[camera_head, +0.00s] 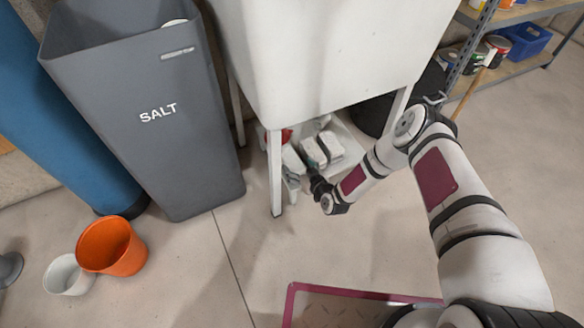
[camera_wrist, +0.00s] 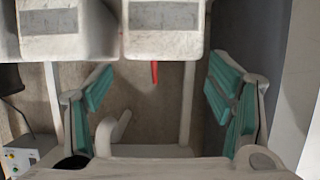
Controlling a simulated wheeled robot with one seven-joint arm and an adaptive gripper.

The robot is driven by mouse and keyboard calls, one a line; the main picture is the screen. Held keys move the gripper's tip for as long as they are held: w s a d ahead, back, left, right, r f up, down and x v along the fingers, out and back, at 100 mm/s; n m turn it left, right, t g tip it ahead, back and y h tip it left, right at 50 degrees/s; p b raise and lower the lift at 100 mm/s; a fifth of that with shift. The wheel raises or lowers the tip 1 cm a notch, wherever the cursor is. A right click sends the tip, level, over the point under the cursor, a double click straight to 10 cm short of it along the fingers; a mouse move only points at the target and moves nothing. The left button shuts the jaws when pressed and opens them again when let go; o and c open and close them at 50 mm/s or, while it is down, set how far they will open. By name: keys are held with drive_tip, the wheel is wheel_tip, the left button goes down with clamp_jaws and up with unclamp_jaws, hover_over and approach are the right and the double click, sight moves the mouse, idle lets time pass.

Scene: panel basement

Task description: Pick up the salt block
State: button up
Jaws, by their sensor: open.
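White blocks with grey bands, which look like salt blocks, sit under the white tub in the head view; one (camera_head: 331,144) is right of another (camera_head: 293,159). In the wrist view two such blocks lie side by side at the top edge, a left block (camera_wrist: 68,46) and a right block (camera_wrist: 165,43), both partly cut off. My gripper (camera_wrist: 162,78) is open, its teal-padded fingers apart with no block between them. The right block is just beyond the fingertips, roughly centred between them. In the head view my gripper (camera_head: 318,186) is small and dark, low beside the blocks.
The white tub (camera_head: 320,60) stands on legs, its front leg (camera_head: 276,175) left of my gripper. A grey SALT bin (camera_head: 150,130), orange bucket (camera_head: 112,246) and white bucket (camera_head: 67,275) stand left. A red thing (camera_wrist: 154,72) shows between my fingers.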

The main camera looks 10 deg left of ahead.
sight(293, 160)
drive_tip(key=shift+b+x, duration=1.5)
drive_tip(key=shift+x, duration=0.85)
drive_tip(key=shift+w+a+f, duration=0.35)
drive_tip(key=shift+a, duration=0.05)
clamp_jaws()
drive_tip(key=shift+w+r, duration=0.1)
drive_tip(key=shift+r, duration=0.05)
